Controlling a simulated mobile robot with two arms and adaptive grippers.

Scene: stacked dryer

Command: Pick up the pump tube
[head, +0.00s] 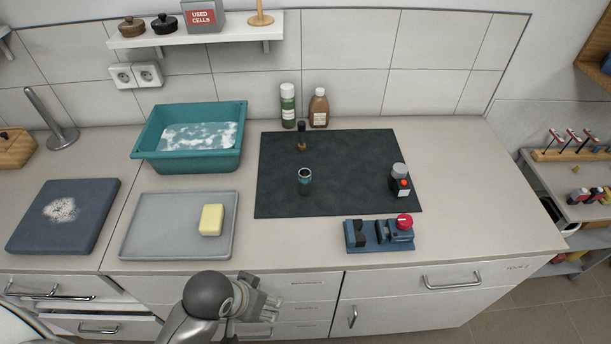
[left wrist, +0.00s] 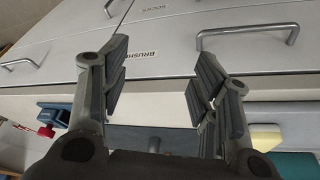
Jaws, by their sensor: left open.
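On the dark mat (head: 340,205) stand a short dark cylinder with a pale rim (head: 305,180), a small black-topped piece with a brown lower end (head: 302,138) and a dark, grey-capped device with a red spot (head: 400,181). I cannot tell for sure which is the pump tube. My left gripper (head: 266,302) is low in front of the counter by the drawers, well apart from these. In the left wrist view, its fingers (left wrist: 160,85) are spread with nothing between them. My right gripper is out of view.
A blue fixture with a red knob (head: 380,237) sits at the counter's front edge. A grey tray (head: 150,235) holds a yellow block (head: 212,219). Behind are a teal basin (head: 185,162), a green bottle (head: 288,107) and a brown bottle (head: 319,110). Drawer handles jut out below.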

